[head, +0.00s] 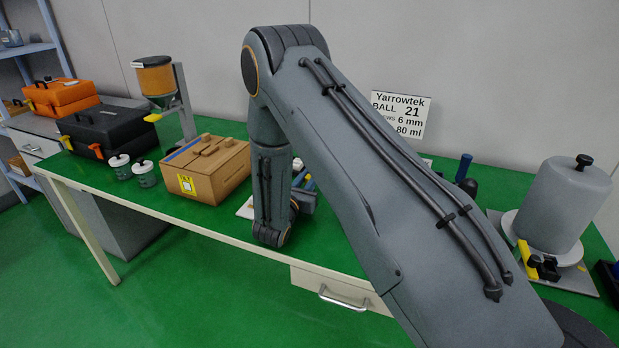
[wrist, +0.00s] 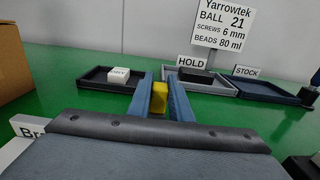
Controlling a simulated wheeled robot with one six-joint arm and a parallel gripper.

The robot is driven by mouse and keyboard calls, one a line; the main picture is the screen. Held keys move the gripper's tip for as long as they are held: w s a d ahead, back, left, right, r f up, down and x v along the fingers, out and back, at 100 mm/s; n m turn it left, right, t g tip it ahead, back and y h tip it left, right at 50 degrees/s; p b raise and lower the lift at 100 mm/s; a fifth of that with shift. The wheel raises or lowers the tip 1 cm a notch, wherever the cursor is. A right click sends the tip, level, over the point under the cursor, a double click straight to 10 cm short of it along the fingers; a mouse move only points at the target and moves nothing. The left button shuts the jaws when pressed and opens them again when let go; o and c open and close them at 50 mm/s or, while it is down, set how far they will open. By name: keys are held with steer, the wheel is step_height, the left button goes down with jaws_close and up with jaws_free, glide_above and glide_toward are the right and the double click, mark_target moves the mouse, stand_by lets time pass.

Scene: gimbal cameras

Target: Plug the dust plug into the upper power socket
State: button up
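In the wrist view my gripper (wrist: 160,98) points over the green bench, with its two blue fingers close together. A small yellow block-like piece (wrist: 159,98) fills the gap between the fingers and appears gripped. It may be the dust plug, but its far end and shape are hidden. In the head view my own arm covers most of the gripper. I cannot make out a power socket, upper or lower, in either view.
In the wrist view a tray (wrist: 87,80) with a white block, a HOLD tray (wrist: 223,90) with a black block and a STOCK tray (wrist: 262,91) stand ahead. A cardboard box (head: 207,172), black case (head: 107,128) and grey cylinder (head: 562,205) stand on the bench.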

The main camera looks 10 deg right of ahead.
jaws_close()
steer(key=shift+r+p, duration=0.65)
steer(key=shift+r, duration=0.5)
stand_by(0.5)
steer(key=shift+r+p, duration=0.75)
steer(key=shift+r, duration=0.7)
